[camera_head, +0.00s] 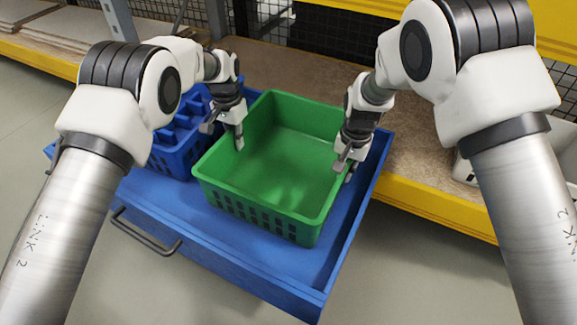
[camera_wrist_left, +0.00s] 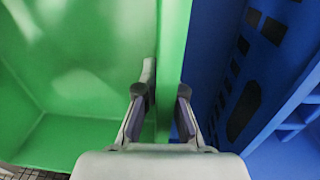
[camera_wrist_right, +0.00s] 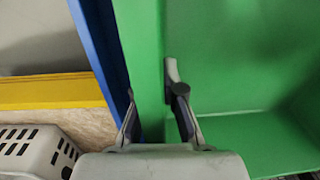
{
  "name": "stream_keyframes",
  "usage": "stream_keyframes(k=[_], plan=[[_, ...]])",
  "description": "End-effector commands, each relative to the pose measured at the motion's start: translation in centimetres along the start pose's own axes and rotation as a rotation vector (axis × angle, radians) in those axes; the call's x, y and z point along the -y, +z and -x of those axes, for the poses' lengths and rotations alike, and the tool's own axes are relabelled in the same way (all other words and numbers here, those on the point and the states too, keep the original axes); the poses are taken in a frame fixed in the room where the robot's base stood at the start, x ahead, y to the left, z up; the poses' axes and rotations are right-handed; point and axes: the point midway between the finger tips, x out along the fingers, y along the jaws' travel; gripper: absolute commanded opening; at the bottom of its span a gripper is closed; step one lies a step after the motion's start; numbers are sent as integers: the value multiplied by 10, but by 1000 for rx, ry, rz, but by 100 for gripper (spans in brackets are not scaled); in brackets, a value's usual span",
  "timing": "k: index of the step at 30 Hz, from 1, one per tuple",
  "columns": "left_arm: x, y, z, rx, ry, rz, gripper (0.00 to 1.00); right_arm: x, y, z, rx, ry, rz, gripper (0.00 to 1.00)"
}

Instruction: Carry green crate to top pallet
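The green crate (camera_head: 285,160) is empty and sits on a blue cart-like platform (camera_head: 240,257) with a raised rim. My left gripper (camera_head: 224,133) is open, its fingers on either side of the crate's left wall. That wall (camera_wrist_left: 170,50) runs between the fingers (camera_wrist_left: 162,98) in the left wrist view. My right gripper (camera_head: 345,168) is open, with its fingers straddling the crate's right wall. In the right wrist view one finger is inside the crate and one outside (camera_wrist_right: 155,105). Neither gripper clearly presses on the wall. I cannot identify a top pallet.
A blue crate (camera_head: 166,155) stands close to the left of the green one. Behind is a brown worktop (camera_head: 410,130) with a yellow edge (camera_head: 425,207). A white perforated crate (camera_wrist_right: 32,151) lies to the right. A dark handle (camera_head: 140,232) is at the platform's front.

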Motion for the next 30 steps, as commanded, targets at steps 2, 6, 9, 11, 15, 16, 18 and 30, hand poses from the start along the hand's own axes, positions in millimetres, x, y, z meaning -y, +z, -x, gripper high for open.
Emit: stream_keyframes(k=[2, 6, 9, 11, 15, 16, 18, 30], plan=[[0, 0, 0, 0, 0, 0, 0, 0, 0, 0, 0, 0, 0, 0], [0, 0, 0, 0, 0, 0, 0, 0, 0, 0, 0, 0, 0, 0], [0, 0, 1, -2, 0, 0, 0, 0, 0, 1, -1, -1, 0, 0], [0, 0, 3, -2, 0, 0, 0, 0, 0, 2, -1, -1, 0, 0], [-1, -1, 14, -2, 0, 0, 0, 1, 0, 14, -1, -1, 0, 0], [-1, -1, 18, -2, 0, 0, 0, 1, 0, 17, -1, -1, 0, 0], [-1, -1, 27, -2, 0, 0, 0, 2, 0, 27, -1, -1, 0, 0], [-3, 0, 51, -1, 0, 0, 0, 3, 0, 51, -1, -1, 0, 0]])
